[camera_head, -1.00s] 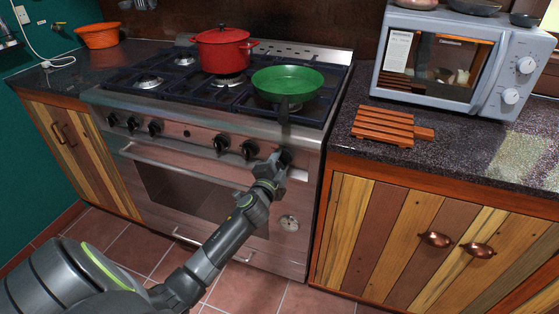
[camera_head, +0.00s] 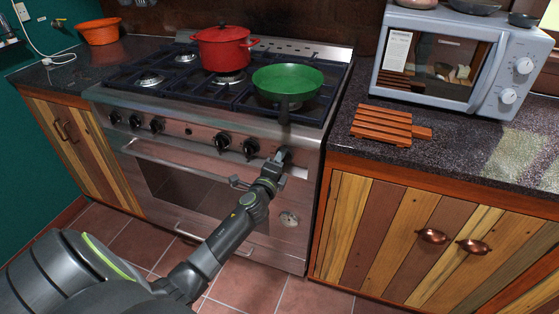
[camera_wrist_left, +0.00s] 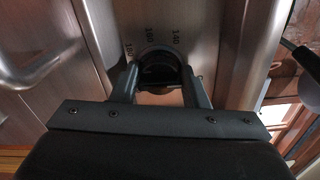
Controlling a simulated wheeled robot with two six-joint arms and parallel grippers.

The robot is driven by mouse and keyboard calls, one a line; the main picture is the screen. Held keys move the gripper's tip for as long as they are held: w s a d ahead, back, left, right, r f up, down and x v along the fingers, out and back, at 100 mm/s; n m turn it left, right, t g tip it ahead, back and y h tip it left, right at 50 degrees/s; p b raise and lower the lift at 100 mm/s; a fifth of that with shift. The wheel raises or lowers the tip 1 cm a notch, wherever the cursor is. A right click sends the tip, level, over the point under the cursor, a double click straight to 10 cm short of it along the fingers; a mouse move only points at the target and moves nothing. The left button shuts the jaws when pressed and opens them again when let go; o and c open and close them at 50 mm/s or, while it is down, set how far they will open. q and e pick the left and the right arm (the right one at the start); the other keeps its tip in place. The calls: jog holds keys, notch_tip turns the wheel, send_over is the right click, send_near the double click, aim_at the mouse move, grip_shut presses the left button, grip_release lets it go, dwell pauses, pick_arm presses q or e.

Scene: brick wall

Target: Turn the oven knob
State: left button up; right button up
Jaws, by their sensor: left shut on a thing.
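The stainless steel oven (camera_head: 190,190) has a row of black knobs along its front panel. My left gripper (camera_head: 281,157) is at the right end of that row and covers the rightmost knob in the head view. In the left wrist view my left gripper (camera_wrist_left: 160,88) has one finger on each side of a round dark oven knob (camera_wrist_left: 158,70) and is shut on it. The numbers 140, 160 and 180 show on the panel around the knob. Two other knobs (camera_head: 223,141) are just left of the gripper. My right gripper is not in view.
A red pot (camera_head: 224,50) and a green pan (camera_head: 287,84) stand on the stove top, the pan's handle pointing out over the front edge. The oven door handle (camera_head: 180,160) runs below the knobs. A wooden trivet (camera_head: 385,126) and microwave (camera_head: 455,60) are on the right counter.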

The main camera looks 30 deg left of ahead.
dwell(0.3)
pick_arm(q)
jog(key=o, duration=1)
jog(key=shift+s, duration=0.1)
jog(key=shift+c, duration=0.2)
jog(key=shift+f, duration=0.2)
